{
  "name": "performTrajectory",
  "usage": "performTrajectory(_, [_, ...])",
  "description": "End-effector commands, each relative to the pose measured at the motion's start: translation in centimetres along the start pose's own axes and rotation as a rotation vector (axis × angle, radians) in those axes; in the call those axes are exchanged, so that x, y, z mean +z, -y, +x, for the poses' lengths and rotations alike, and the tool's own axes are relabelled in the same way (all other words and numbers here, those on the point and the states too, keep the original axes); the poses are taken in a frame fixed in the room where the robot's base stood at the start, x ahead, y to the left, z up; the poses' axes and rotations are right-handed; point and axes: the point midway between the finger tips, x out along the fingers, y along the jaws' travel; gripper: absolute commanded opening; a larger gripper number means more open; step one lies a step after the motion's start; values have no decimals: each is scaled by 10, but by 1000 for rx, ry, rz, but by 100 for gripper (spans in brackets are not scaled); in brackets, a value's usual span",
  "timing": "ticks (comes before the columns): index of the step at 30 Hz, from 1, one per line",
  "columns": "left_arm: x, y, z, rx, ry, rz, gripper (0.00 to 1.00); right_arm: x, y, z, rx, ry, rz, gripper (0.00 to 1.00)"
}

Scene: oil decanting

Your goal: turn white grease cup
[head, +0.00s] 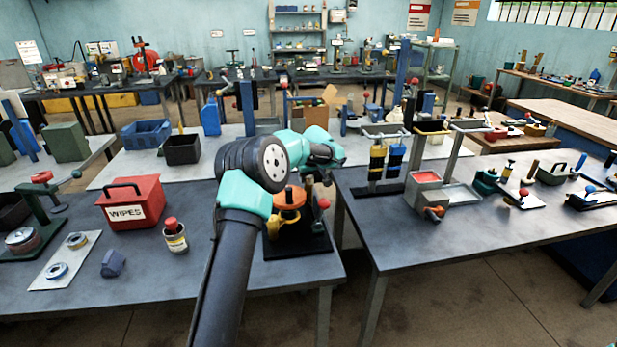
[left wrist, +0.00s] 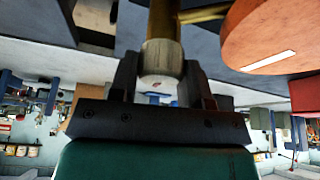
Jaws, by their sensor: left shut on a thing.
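The white grease cup (left wrist: 160,58) is a small cream cylinder on the end of a brass-coloured stem in the left wrist view. My left gripper (left wrist: 160,76) is shut on it, one dark finger on each side. In the head view my left arm reaches over the near table, and its wrist hides the cup and the fingers. An orange round-topped device (head: 289,200) stands just below the wrist on a black base plate (head: 298,246). A large orange disc (left wrist: 275,35) shows beside the cup in the wrist view. My right gripper is not in view.
A red wipes box (head: 132,203) and a small can (head: 174,238) stand left of my arm. A red-knobbed lever (head: 323,204) rises beside the orange device. A gap separates this table from the right one, which holds a red-topped container (head: 427,178).

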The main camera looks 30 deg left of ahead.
Motion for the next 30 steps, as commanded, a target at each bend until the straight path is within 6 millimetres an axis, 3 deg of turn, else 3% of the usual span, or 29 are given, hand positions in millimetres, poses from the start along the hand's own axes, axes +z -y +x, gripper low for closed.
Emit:
performTrajectory(3, [0,0,0,0,0,0,20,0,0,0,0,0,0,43])
performTrajectory(17, [0,0,-1,33,0,80,20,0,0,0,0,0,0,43])
performTrajectory(30, [0,0,0,156,-1,374,20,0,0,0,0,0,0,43])
